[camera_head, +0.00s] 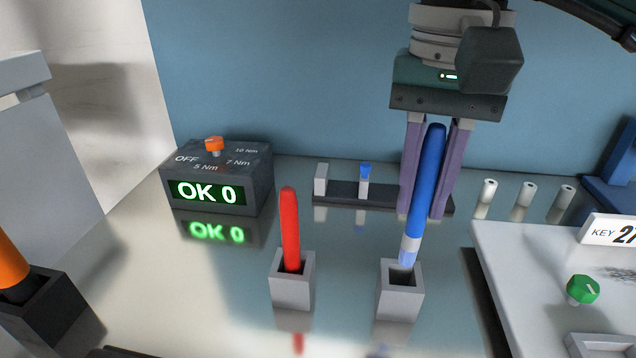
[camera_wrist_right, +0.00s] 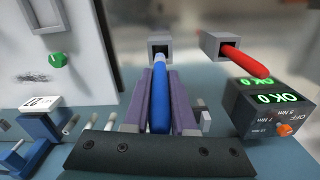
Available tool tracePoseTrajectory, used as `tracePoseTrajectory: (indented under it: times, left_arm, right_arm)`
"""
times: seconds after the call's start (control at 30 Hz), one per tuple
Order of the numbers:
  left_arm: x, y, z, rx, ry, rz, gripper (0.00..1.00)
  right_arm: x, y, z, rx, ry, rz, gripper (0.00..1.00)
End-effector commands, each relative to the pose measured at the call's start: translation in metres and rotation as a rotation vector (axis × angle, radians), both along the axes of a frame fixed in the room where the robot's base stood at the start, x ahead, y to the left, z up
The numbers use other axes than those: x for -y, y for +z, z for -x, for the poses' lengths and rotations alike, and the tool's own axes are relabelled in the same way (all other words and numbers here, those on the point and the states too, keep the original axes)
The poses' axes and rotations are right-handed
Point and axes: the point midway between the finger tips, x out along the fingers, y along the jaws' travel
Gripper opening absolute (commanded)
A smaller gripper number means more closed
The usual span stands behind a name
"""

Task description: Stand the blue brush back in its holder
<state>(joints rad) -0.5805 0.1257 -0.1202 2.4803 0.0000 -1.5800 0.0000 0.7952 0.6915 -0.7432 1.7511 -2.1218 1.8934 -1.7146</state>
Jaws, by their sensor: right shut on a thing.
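The blue brush (camera_head: 429,175) is held nearly upright, leaning slightly, between the purple fingers of my right gripper (camera_head: 424,212). Its lower part has a white band and a pale blue tip, pointing down. The grey square holder (camera_head: 402,303) stands open on the bench right below, and the tip is at its mouth. I cannot tell whether the tip is inside the rim. In the right wrist view the brush (camera_wrist_right: 160,100) lies between the fingers, its tip close to the holder (camera_wrist_right: 160,41). My left gripper is not in view.
A red brush (camera_head: 289,225) stands in a similar holder (camera_head: 292,290) to the left. A dark box reading OK 0 (camera_head: 218,175) sits behind it. A dark rack (camera_head: 380,195) and several white cylinders (camera_head: 524,195) stand behind. A white panel with a green knob (camera_head: 582,289) is at right.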

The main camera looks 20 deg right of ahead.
Motion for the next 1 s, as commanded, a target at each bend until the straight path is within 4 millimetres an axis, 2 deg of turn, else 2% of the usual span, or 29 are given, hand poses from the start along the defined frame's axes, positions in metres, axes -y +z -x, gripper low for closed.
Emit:
tracePoseTrajectory:
  times: [0.1, 0.27, 0.5, 0.93, 0.97, 1.0]
  left_arm:
    - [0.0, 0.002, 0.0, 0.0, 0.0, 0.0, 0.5]
    - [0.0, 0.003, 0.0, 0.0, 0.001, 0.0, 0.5]
    - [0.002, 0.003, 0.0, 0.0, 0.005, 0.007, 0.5]
    - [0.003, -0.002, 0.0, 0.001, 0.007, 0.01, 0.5]
    - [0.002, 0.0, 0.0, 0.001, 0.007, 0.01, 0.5]
    - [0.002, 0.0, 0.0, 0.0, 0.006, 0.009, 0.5]
  right_arm:
    - [0.0, -0.022, 0.001, -0.004, 0.001, 0.0, 0.0]
    - [0.0, -0.036, 0.0, -0.002, 0.0, -0.001, 0.0]
    - [-0.001, -0.071, 0.0, -0.001, -0.001, -0.001, 0.0]
    - [0.0, -0.08, -0.001, 0.002, 0.002, 0.001, 0.0]
    - [0.0, -0.078, 0.0, 0.003, 0.001, 0.0, 0.28]
    - [0.0, -0.078, 0.0, 0.003, 0.001, 0.0, 0.32]
